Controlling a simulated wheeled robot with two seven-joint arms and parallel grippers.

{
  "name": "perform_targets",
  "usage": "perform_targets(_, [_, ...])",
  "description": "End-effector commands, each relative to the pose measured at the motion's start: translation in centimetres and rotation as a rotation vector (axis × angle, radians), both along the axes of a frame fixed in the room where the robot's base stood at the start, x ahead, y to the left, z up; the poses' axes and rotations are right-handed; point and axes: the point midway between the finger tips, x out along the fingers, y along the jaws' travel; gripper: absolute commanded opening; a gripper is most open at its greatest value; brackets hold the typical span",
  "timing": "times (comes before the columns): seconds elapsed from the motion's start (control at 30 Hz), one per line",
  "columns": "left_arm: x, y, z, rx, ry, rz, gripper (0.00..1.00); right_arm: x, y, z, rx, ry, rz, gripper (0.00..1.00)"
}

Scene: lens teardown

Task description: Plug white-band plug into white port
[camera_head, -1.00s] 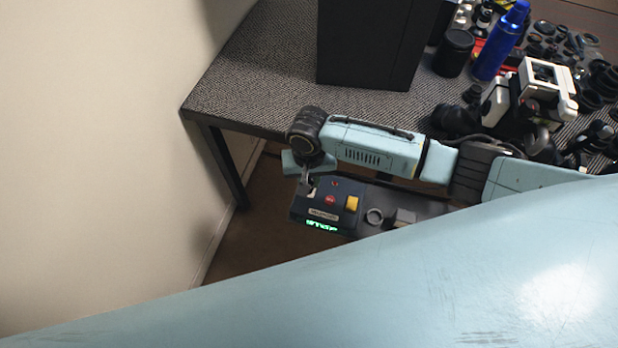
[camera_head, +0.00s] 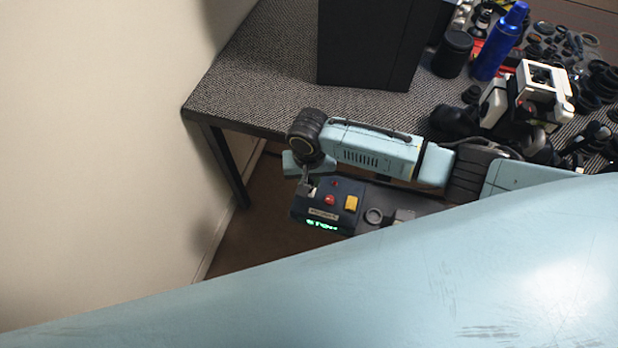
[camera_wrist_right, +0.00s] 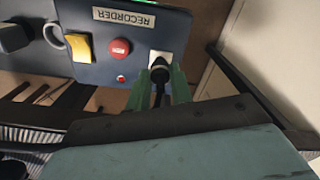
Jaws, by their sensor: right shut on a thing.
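The recorder box (camera_head: 320,214) is a dark box with a white square port (camera_head: 311,191) at its left corner. My right gripper (camera_head: 307,178) is above that port, partly hidden by its own wrist. In the right wrist view, my right gripper (camera_wrist_right: 160,88) is shut on a dark plug (camera_wrist_right: 160,72), with its green fingers on either side. The plug's tip overlaps the white port (camera_wrist_right: 162,57). I cannot tell how deep it sits, and no white band can be made out. My left gripper is not in view.
Behind my arm, a grey table (camera_head: 250,90) holds a black case (camera_head: 367,45), a blue bottle (camera_head: 500,42) and several lens parts. A wall (camera_head: 90,150) stands at left.

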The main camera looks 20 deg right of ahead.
Motion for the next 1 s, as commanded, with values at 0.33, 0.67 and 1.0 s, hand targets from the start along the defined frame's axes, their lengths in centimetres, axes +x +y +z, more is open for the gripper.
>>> perform_targets(0.33, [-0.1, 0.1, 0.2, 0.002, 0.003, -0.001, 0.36, 0.0, 0.0, 0.1, 0.000, 0.000, 0.000, 0.02])
perform_targets(0.67, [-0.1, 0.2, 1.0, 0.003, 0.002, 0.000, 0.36, 0.0, 0.0, 0.0, 0.000, 0.001, 0.000, 0.02])
perform_targets(1.0, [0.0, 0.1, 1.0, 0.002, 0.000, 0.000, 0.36, 0.0, 0.0, 0.0, 0.000, 0.000, 0.000, 0.02])
